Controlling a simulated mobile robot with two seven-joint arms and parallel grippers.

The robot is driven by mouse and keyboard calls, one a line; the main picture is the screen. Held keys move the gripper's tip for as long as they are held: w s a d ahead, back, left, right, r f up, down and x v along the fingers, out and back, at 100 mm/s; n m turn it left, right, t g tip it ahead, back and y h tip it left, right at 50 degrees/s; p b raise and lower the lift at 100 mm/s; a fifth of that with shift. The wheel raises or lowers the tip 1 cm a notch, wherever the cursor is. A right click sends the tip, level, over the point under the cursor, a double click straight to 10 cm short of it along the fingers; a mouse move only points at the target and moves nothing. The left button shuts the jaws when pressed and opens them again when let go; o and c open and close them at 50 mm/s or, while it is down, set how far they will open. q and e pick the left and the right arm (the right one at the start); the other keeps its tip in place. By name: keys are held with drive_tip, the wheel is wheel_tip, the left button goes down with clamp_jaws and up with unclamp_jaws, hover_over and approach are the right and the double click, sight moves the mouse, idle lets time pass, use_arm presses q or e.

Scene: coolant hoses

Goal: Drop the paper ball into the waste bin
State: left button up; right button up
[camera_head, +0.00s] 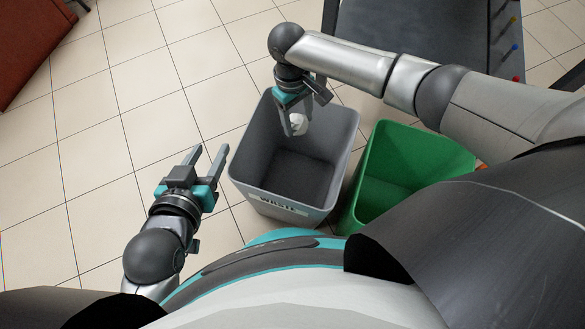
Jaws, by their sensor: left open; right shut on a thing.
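The waste bin (240,174) is grey, open at the top, with a "WASTE" label on its near side. It stands on the floor close in front of me, and the part of its inside that shows looks empty. My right gripper (294,126) points down over the far part of the bin opening. It is shut on a white paper ball (300,123), which is partly hidden by the fingers. The ball's exact height against the rim is hard to tell. My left gripper (209,160) is open and empty, just left of the bin.
A green bin (428,150) stands right of the waste bin, partly hidden by my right arm. A dark cart or table (390,25) with coloured knobs is at the top right. A reddish-brown piece of furniture (30,40) is at the top left. The tiled floor at left is clear.

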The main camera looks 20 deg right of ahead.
drive_tip(key=o, duration=1.4)
